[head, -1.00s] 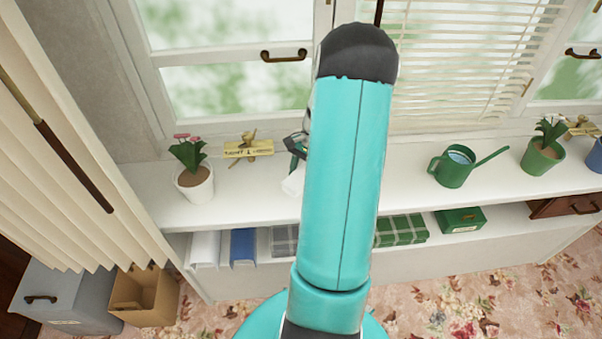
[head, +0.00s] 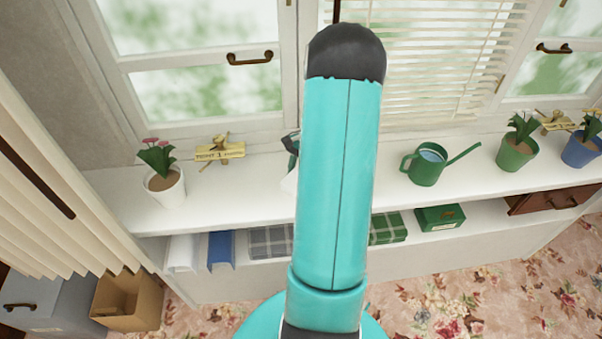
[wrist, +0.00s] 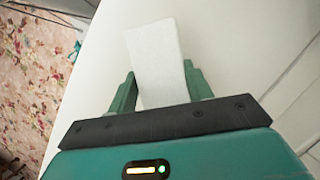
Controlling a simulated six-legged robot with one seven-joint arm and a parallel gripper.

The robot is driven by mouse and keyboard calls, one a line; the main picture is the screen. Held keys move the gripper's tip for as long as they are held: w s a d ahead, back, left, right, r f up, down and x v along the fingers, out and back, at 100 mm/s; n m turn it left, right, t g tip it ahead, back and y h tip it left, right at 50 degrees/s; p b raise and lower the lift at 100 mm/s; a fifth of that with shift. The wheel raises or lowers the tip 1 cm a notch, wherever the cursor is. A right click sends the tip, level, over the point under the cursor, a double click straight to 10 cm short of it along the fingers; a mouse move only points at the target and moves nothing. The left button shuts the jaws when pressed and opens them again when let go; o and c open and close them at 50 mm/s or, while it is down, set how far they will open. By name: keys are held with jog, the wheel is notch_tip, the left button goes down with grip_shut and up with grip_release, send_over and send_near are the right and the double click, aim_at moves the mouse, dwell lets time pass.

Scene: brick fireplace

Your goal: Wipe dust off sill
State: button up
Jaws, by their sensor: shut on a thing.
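The white sill (head: 235,190) runs across the head view below the windows. In the wrist view the sill (wrist: 105,60) fills the middle, with its edge to the left. My gripper (wrist: 158,85) is shut on a white cloth (wrist: 156,50), a flat piece that sticks out past the green fingers over the sill. I cannot tell whether the cloth touches the sill. In the head view my arm hides most of the gripper; a small white and green part shows left of the arm. No dust can be made out.
On the sill stand a white flowerpot (head: 164,190), a wooden sign (head: 219,152), a green watering can (head: 426,166), a green pot (head: 515,153) and a blue pot (head: 582,150). A shelf with folded plaid cloth (head: 270,240) and a green box (head: 440,217) lies below. Bare sill lies between sign and can.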

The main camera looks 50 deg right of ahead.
jog(key=r, duration=0.2)
jog(key=shift+w+a+r, duration=0.15)
jog(key=shift+w+r, duration=0.05)
jog(key=shift+r, duration=2.8)
